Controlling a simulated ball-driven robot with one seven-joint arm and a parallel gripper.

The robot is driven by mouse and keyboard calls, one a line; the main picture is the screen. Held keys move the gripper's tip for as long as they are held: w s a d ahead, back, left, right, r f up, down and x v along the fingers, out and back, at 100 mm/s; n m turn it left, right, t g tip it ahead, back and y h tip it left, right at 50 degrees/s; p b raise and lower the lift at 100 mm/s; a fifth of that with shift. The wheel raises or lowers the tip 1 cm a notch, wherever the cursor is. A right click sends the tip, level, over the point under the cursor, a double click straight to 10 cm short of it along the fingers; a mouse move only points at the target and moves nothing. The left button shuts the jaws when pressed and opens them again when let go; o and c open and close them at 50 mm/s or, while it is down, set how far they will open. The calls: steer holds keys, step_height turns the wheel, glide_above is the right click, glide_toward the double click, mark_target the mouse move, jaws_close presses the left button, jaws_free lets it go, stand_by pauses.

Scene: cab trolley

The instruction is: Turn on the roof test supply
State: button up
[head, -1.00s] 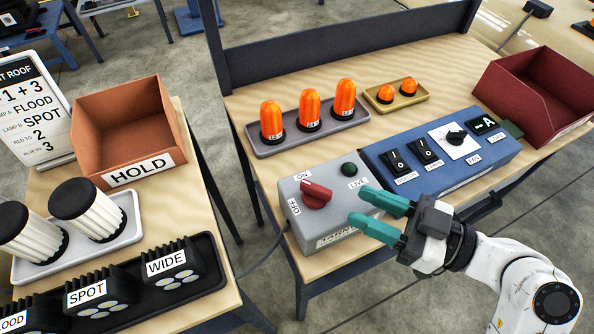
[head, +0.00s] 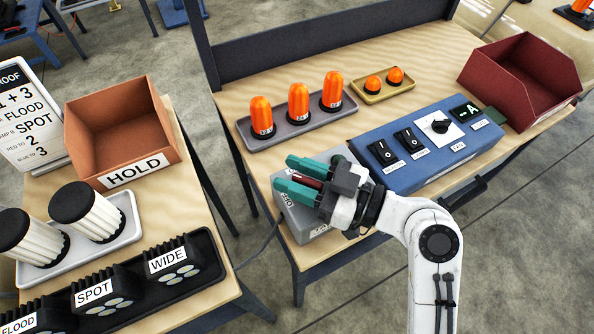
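The grey supply box (head: 300,219) stands on the right bench, mostly covered by my gripper. Its red rotary switch (head: 308,182) shows as a dark red strip between my fingers. My gripper (head: 286,173) reaches over the box from the right, with its two green fingers apart, one on each side of the switch. I see no clear closing on it; whether a finger touches the switch cannot be told. Part of the OFF label (head: 288,200) shows beside the lower finger. The ON label, the LIVE lamp and most of the front label are hidden.
A blue panel (head: 400,180) with black rockers and a dial adjoins the box on the right. Orange beacons (head: 298,104) stand in a tray behind. A dark red bin (head: 520,85) is at the right. The left bench holds a HOLD bin (head: 122,130) and lamps.

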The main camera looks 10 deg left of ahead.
jaws_close()
stand_by(0.3)
steer(key=shift+m+t, duration=0.3)
steer(key=shift+t, duration=0.2)
steer(key=m+t+h, duration=0.1)
steer(key=t, duration=0.1)
steer(key=shift+w+m+t, duration=0.1)
steer(key=shift+m+t, duration=0.2)
steer(key=shift+m, duration=0.1)
steer(key=m+t+h+p, duration=0.2)
steer(key=shift+w+d+r+t+p, duration=0.2)
steer(key=shift+t+p, duration=0.1)
steer(key=shift+t, duration=0.1)
steer(key=m+t+h+p, duration=0.1)
steer(key=p, duration=0.1)
steer(key=m+t+h+p, duration=0.1)
steer(key=h+p, duration=0.1)
steer(key=p, duration=0.1)
steer(key=shift+w+d+r+m+t, duration=0.1)
steer(key=shift+w+m+t, duration=0.05)
steer(key=shift+m+t, duration=0.15)
steer(key=shift+m+t+h+p, duration=0.3)
steer(key=shift+h+p, duration=0.1)
steer(key=shift+p, duration=0.4)
steer(key=shift+d+f+h+p, duration=0.1)
steer(key=shift+f+h+p, duration=0.2)
steer(key=shift+p, duration=0.15)
